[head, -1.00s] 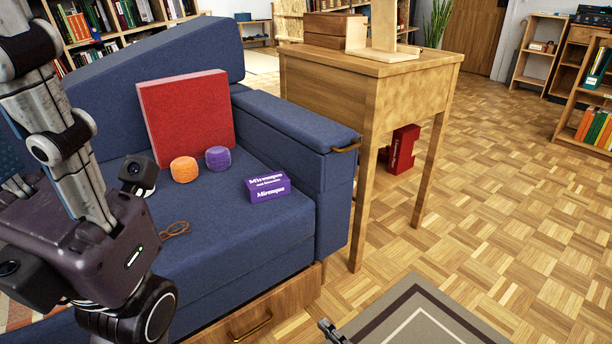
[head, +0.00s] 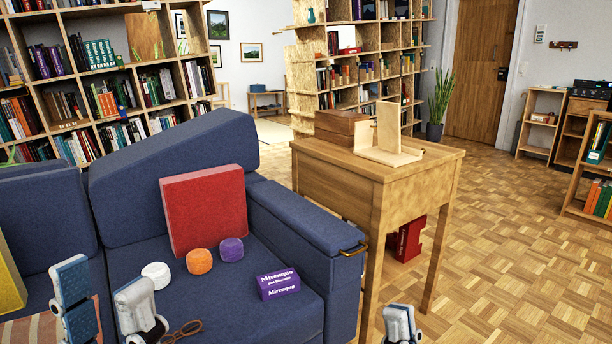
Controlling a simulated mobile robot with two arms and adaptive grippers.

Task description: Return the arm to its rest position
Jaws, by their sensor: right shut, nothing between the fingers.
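My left gripper (head: 105,295) is at the lower left in the head view, in front of the blue sofa (head: 332,280). Its two pale fingers stand well apart, with nothing seen between them. My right gripper (head: 400,325) shows only at its tip at the bottom edge, right of the sofa arm and below the wooden side table (head: 440,200). It is shut and empty. The rest of both arms is out of view or cut off by the frame.
On the sofa seat are a white round piece (head: 156,275), an orange one (head: 199,261), a purple one (head: 231,249), a purple box (head: 279,284) and brown glasses (head: 183,331). A red cushion (head: 204,210) leans behind. Parquet floor (head: 500,270) is clear at right.

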